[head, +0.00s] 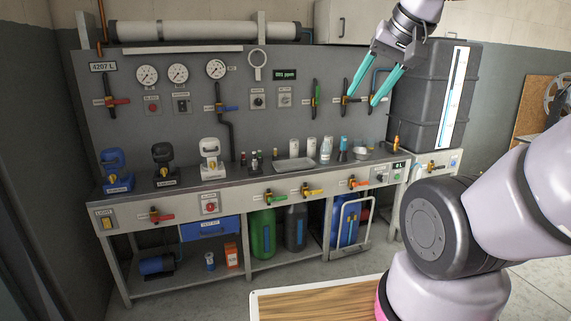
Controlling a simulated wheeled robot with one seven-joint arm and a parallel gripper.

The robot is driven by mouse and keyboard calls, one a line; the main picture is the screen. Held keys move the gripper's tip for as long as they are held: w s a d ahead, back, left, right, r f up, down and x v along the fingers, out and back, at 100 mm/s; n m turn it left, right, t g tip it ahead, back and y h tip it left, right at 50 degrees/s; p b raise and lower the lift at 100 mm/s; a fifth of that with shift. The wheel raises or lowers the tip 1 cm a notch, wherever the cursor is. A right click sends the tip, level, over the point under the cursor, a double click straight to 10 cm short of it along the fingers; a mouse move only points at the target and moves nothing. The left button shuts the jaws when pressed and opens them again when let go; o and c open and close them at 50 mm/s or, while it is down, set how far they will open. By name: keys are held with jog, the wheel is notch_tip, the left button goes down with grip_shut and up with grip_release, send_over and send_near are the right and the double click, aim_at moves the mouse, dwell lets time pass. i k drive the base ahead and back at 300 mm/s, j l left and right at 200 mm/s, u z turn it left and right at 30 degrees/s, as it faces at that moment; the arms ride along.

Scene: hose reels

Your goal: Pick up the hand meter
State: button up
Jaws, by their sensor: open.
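I cannot tell for certain which thing is the hand meter. Small candidates on the bench are a thin orange-yellow item (396,143) at the right end and several small dark-bodied items (259,157) near the middle. My gripper (364,97) is at the upper right of the head view, with its two teal fingers apart and nothing between them. It is in front of the wall panel, above the bench top, pointing down and left.
The grey bench (185,190) carries blue (115,163), black (163,161) and white (210,152) devices, a tray (294,163) and several bottles. A large dark tank (420,95) stands at right. Gauges and valves line the panel (135,125). A wooden board (310,305) lies in front.

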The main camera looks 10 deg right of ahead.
aim_at(344, 144)
jog(key=i+j+z, duration=0.1)
jog(key=i+z, duration=0.25)
jog(key=i+j+z, duration=0.3)
jog(key=i+l, duration=0.1)
jog(key=i, duration=0.45)
jog(key=i+j+z, duration=0.1)
jog(key=i+j, duration=0.2)
jog(key=i, duration=0.2)
jog(key=i+j+z, duration=0.1)
jog(key=i+j, duration=0.2)
jog(key=i, duration=0.15)
